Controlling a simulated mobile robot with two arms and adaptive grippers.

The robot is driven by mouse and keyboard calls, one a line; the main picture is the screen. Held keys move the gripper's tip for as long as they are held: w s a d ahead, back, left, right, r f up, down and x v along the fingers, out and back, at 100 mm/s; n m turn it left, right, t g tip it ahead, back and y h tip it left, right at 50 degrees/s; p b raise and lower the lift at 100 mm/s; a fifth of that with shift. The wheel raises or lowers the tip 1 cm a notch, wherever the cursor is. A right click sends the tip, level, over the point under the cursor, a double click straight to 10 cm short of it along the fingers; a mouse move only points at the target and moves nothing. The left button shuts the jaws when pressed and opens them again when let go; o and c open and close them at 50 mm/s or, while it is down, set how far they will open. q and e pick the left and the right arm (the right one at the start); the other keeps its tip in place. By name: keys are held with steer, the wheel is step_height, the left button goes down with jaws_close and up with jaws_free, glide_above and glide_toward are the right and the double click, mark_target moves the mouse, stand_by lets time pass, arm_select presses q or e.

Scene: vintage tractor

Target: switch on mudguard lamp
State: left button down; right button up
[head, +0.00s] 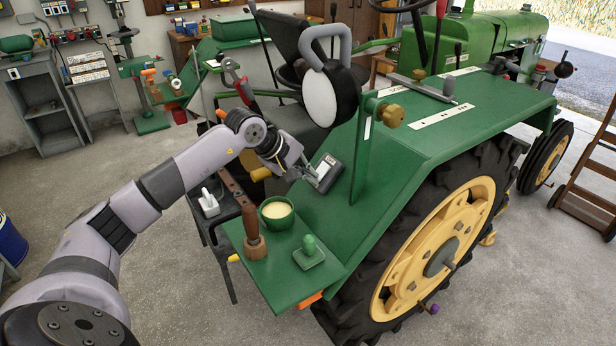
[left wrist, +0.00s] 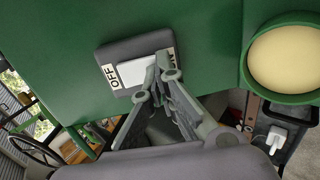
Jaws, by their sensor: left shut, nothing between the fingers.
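A dark switch box (head: 330,177) with a pale plate sits on the green mudguard (head: 395,150). In the left wrist view the box (left wrist: 122,50) has a white rocker (left wrist: 135,71) and an OFF label (left wrist: 110,76) at its left end. The label at its right end is mostly hidden behind a finger. My left gripper (head: 316,181) is shut and empty, its tips at the rocker's right end in the left wrist view (left wrist: 163,78); I cannot tell whether they touch. A round green housing with a cream face (head: 277,210) is nearby. My right gripper is out of view.
A round white-faced lamp (head: 320,98) and a green post with a brass knob (head: 391,116) rise beside the switch. A brown-handled lever (head: 240,208) and a green knob on a plate (head: 309,246) are near the mudguard's rear end. Open floor lies behind the tractor.

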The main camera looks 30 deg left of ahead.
arm_select(q)
steer(key=shift+f, duration=0.25)
steer(key=shift+r, duration=0.15)
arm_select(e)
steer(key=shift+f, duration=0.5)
arm_select(q)
steer(key=shift+w+r, duration=0.1)
steer(key=shift+r+p, duration=0.4)
steer(key=shift+r, duration=0.25)
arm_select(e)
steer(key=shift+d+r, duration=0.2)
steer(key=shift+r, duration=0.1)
